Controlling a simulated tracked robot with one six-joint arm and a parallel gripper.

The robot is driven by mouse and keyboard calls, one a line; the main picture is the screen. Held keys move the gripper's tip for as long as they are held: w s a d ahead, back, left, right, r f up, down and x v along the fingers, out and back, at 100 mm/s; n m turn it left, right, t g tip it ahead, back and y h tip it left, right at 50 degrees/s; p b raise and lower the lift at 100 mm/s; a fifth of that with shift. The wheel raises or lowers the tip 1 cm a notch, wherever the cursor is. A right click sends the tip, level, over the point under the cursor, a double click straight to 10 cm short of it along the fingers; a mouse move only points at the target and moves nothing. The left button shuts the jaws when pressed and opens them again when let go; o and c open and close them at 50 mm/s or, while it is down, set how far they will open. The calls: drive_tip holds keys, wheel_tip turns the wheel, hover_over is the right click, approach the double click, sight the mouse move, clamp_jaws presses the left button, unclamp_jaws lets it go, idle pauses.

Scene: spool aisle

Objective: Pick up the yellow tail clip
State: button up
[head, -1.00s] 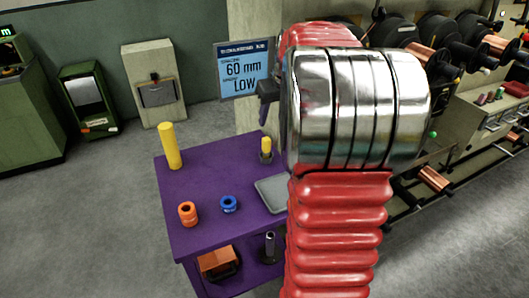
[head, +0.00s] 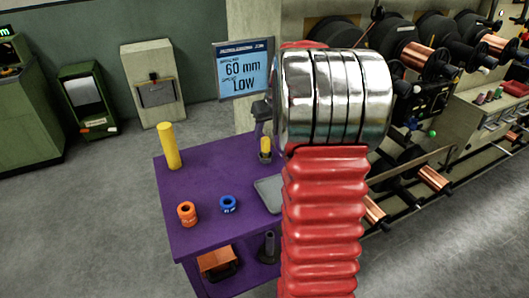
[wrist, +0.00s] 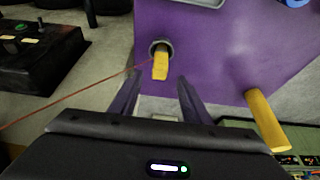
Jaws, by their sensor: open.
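The small yellow tail clip (head: 265,146) stands in a dark grey round holder on the purple table. In the wrist view the clip (wrist: 160,66) shows just beyond and between my fingertips, with its lower part hidden in the holder (wrist: 162,46). My gripper (wrist: 160,80) is open and empty, its two dark fingers spread to either side of the clip's line. In the head view, part of my dark gripper (head: 261,112) shows above the clip, and my arm hides the table's right side.
The purple table (head: 205,170) also bears a tall yellow cylinder (head: 168,146), an orange ring (head: 187,213), a blue ring (head: 228,204) and a grey tray (head: 268,193). A sign (head: 243,70) stands behind. In the wrist view a thin reddish line runs left from near the clip.

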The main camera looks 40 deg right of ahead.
sight(266, 138)
drive_tip(key=shift+f, duration=0.15)
drive_tip(key=shift+x, duration=2.45)
drive_tip(key=shift+c, duration=0.5)
clamp_jaws()
wheel_tip(266, 138, up, 10)
drive_tip(key=shift+f, duration=0.1)
